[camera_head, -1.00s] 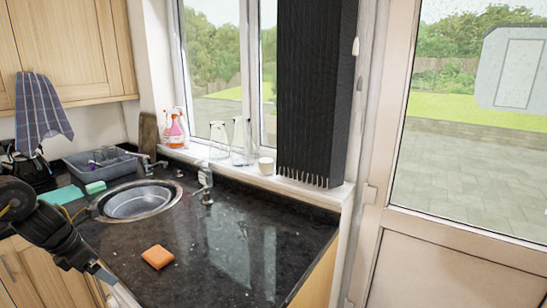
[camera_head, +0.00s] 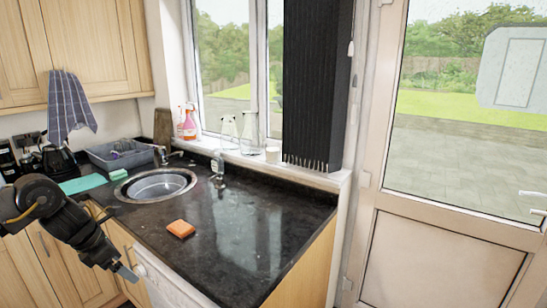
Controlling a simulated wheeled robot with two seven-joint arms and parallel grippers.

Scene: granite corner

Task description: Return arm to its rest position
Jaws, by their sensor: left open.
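My left arm (camera_head: 62,220) comes in from the left edge, black and bent, in front of the cabinets. Its left gripper (camera_head: 128,272) points down and to the right, below the front edge of the counter. The gripper is open and I see nothing in it. It is apart from the orange sponge (camera_head: 181,228), which lies flat on the dark granite counter (camera_head: 235,235). My right gripper is out of view.
A round sink (camera_head: 158,187) with taps sits in the counter. A grey basin (camera_head: 122,160), a teal cloth (camera_head: 82,184) and a green sponge (camera_head: 118,174) lie to its left. Glasses and spray bottles (camera_head: 187,122) stand along the window sill. A glass door (camera_head: 455,150) is at right.

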